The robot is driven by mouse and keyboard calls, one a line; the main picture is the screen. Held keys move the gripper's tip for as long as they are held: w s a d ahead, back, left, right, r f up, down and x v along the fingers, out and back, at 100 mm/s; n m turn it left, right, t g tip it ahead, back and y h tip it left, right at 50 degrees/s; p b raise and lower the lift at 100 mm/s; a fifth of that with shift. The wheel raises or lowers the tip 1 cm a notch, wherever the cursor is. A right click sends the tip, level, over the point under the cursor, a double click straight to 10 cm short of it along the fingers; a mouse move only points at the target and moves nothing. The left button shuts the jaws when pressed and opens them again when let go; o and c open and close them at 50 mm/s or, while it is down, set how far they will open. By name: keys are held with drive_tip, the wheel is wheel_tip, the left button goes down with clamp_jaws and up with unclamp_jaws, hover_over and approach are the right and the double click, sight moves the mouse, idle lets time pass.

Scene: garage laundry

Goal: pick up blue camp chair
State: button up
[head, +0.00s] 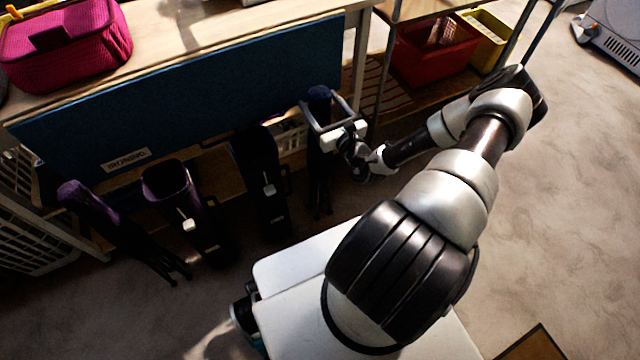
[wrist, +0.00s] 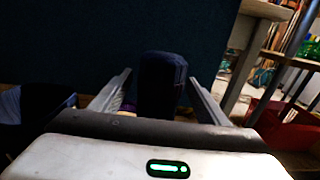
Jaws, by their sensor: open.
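A folded camp chair (head: 319,175), dark blue-purple at its top, stands upright before the blue board at the right end of a row. In the wrist view, the top of this dark blue chair (wrist: 161,85) stands between the fingers of my gripper (wrist: 160,78), with a gap visible on the left side. In the head view, my gripper (head: 319,100) is open around the upper part of the chair. Whether a finger touches it I cannot tell. The lower part is in shadow.
Several similar dark bundles stand left: a purple-topped one (head: 90,200), an open purple one (head: 168,182), a black one (head: 262,180). A blue board (head: 200,85) leans behind. A red bin (head: 430,55) is right.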

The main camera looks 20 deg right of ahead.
drive_tip(key=shift+w, duration=0.3)
clamp_jaws()
drive_tip(key=shift+r, duration=0.2)
